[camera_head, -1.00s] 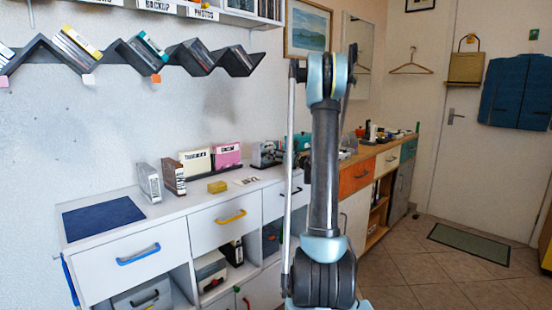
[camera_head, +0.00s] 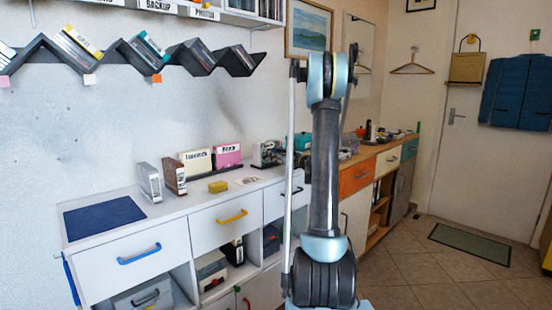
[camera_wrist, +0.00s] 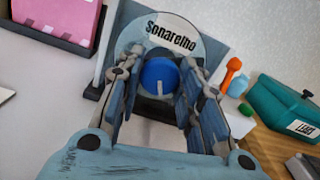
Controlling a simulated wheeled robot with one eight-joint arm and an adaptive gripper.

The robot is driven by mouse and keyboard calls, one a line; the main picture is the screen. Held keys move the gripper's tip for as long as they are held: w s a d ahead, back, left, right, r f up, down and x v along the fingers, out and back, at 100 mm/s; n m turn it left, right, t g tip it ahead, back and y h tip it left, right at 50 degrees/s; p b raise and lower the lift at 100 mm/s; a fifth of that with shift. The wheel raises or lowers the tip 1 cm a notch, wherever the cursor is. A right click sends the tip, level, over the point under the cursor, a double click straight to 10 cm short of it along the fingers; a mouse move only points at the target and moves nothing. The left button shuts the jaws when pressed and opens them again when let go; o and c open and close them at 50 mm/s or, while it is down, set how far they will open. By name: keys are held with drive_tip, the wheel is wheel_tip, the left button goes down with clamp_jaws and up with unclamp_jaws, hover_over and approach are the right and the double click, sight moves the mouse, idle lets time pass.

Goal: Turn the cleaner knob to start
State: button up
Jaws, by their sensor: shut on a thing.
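In the wrist view the cleaner (camera_wrist: 188,32) is a grey-blue device with a rounded top lettered "Sonarelho". Its round blue knob (camera_wrist: 160,76) has a pale bar or mark running down from its middle. My gripper (camera_wrist: 163,100) has one finger on each side of the knob and is shut on it. The exact contact points are partly hidden by the fingers. In the head view the cleaner and my gripper are hidden or too small to make out behind my arm.
In the wrist view a pink box (camera_wrist: 62,25) stands in a dark holder at the upper left. A teal box (camera_wrist: 285,105) and an orange-topped item (camera_wrist: 233,66) are at right. In the head view a yellow block (camera_head: 218,187) lies on the white cabinet top (camera_head: 180,207).

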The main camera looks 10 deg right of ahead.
drive_tip(key=n, duration=0.4)
drive_tip(key=shift+d+n, duration=0.15)
drive_tip(key=shift+n, duration=0.15)
drive_tip(key=n, duration=0.3)
drive_tip(key=shift+n, duration=0.3)
drive_tip(key=n, duration=0.4)
drive_tip(key=shift+f+n, duration=0.1)
drive_tip(key=shift+n, duration=0.2)
drive_tip(key=n, duration=0.3)
drive_tip(key=shift+n, duration=0.3)
drive_tip(key=n, duration=0.3)
drive_tip(key=shift+s+f+n, duration=0.1)
drive_tip(key=shift+n, duration=0.2)
drive_tip(key=n, duration=0.3)
drive_tip(key=shift+n, duration=0.3)
drive_tip(key=n, duration=0.3)
drive_tip(key=shift+n, duration=2.1)
